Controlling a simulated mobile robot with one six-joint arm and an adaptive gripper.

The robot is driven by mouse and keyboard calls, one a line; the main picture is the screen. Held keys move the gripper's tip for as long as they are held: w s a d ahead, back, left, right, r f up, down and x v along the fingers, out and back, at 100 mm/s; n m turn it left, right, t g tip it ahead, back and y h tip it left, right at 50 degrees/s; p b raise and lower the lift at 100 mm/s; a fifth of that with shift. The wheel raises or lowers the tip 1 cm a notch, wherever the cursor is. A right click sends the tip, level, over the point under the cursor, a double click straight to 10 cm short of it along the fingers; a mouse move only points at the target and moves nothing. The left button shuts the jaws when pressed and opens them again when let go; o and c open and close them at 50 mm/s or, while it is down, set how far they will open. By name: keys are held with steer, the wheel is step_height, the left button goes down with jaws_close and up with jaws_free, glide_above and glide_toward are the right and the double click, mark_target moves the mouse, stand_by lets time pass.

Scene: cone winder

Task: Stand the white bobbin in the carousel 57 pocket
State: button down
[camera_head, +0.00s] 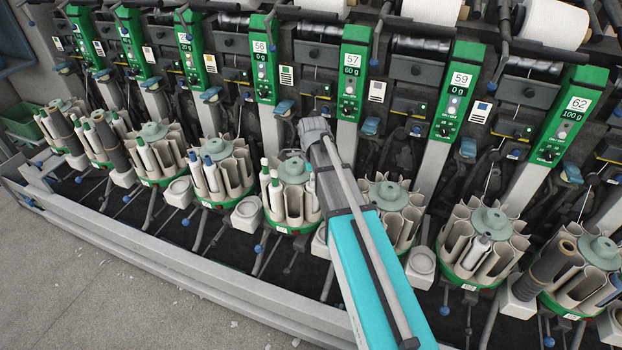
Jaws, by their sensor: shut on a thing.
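The green panel marked 57 (352,62) stands at upper centre. Two carousels are near it: one with white, green-tipped tubes (276,195) left of my arm, and one (404,196) just right of it. I cannot tell for sure which belongs to 57, as my arm hides the ground between them. My teal arm link (366,268) runs up from the bottom to a grey joint (315,132). My gripper and anything in it are hidden behind the arm. I cannot make out the white bobbin.
More carousels stand along the machine; one on the right (462,256) has a pale tube among its pockets, and a dark tube (551,262) leans beside the far right one. A grey rail (190,265) runs along the front. The floor (90,290) at lower left is open.

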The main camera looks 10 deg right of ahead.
steer(key=shift+c, duration=2.1)
jaws_free()
